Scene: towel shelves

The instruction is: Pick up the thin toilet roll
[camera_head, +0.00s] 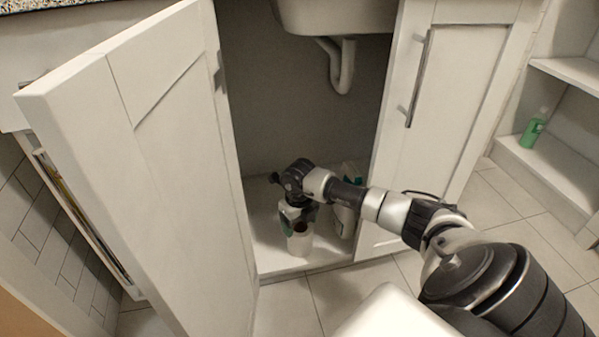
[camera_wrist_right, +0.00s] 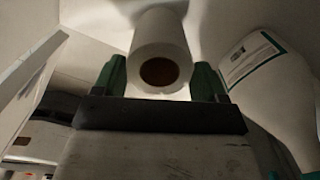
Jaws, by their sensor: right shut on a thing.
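The thin toilet roll (camera_head: 300,244) is white and stands on the floor of the open cabinet under the sink. It also shows in the right wrist view (camera_wrist_right: 160,45), with its brown core hole toward the camera. My right gripper (camera_head: 293,220) reaches down into the cabinet at the roll. In the right wrist view its green fingers (camera_wrist_right: 159,78) are on either side of the roll, shut on it. The head view does not show clearly whether the roll touches the cabinet floor. My left gripper is not in view.
A white bottle with a green-edged label (camera_wrist_right: 262,75) stands close beside the roll; in the head view it is partly behind my arm (camera_head: 343,220). The cabinet's left door (camera_head: 150,150) is open; its right door (camera_head: 455,90) is shut. A drain pipe (camera_head: 342,70) hangs above.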

